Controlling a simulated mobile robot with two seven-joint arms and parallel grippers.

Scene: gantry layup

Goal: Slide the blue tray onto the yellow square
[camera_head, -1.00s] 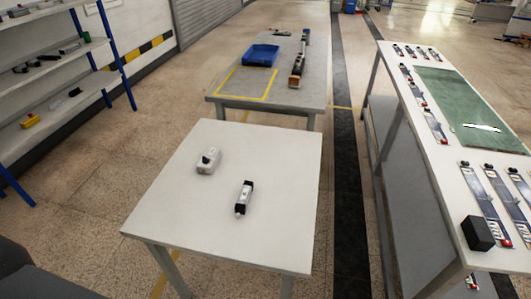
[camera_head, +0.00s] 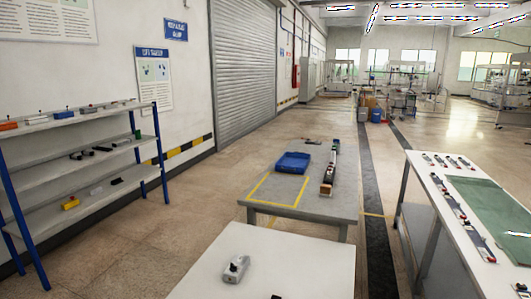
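The blue tray (camera_head: 292,162) lies on the grey table (camera_head: 330,205) beyond the near white table. The yellow square (camera_head: 258,203) is a taped outline on the near left part of that grey table. The tray sits at the far side of the outline. Its near edge is close to the far yellow line, and I cannot tell whether it overlaps it. Neither of my grippers shows in the head view.
A white table (camera_head: 270,262) stands nearest, with a white device (camera_head: 236,268) on it. A long dark and silver part (camera_head: 329,170) lies right of the tray. A shelf (camera_head: 85,165) stands left. A workbench (camera_head: 455,190) stands right, with floor between.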

